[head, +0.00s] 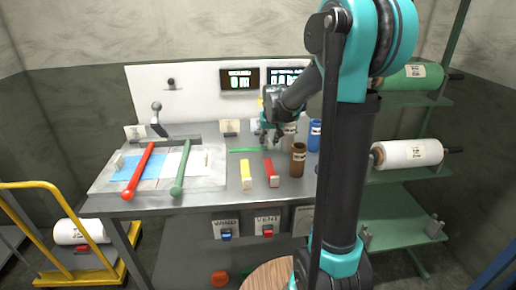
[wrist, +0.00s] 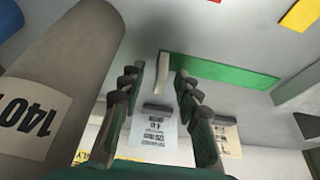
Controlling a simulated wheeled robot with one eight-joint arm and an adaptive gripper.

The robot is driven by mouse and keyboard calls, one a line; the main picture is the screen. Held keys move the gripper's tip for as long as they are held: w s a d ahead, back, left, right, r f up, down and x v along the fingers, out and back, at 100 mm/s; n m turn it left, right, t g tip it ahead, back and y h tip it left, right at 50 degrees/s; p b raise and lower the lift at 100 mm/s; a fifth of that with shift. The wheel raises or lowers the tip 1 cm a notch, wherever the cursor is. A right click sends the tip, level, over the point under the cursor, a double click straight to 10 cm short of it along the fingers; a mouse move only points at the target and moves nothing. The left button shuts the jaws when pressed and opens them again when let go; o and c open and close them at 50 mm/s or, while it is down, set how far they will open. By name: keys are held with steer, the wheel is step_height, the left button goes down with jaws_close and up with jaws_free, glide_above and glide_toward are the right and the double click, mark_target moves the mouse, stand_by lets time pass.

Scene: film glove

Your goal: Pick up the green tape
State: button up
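The green tape (head: 246,150) is a thin flat green strip lying on the grey bench top, left of my gripper in the head view. It shows in the wrist view as a long green bar (wrist: 222,70) beyond my fingertips and mostly to their right. My gripper (head: 270,139) is above the back part of the bench. In the wrist view my gripper (wrist: 159,82) has its two fingers apart with a gap between them, and nothing is held. The tape's left end lies near the gap, apart from the fingers as far as I can tell.
A grey cylinder labelled 140 (wrist: 65,75) stands close beside my left finger in the wrist view. A brown cylinder (head: 298,160), a blue one (head: 314,135), a yellow bar (head: 246,175) and a red bar (head: 271,172) are nearby. A tray (head: 105,178) with rods is at left.

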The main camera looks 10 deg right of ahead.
jaws_close()
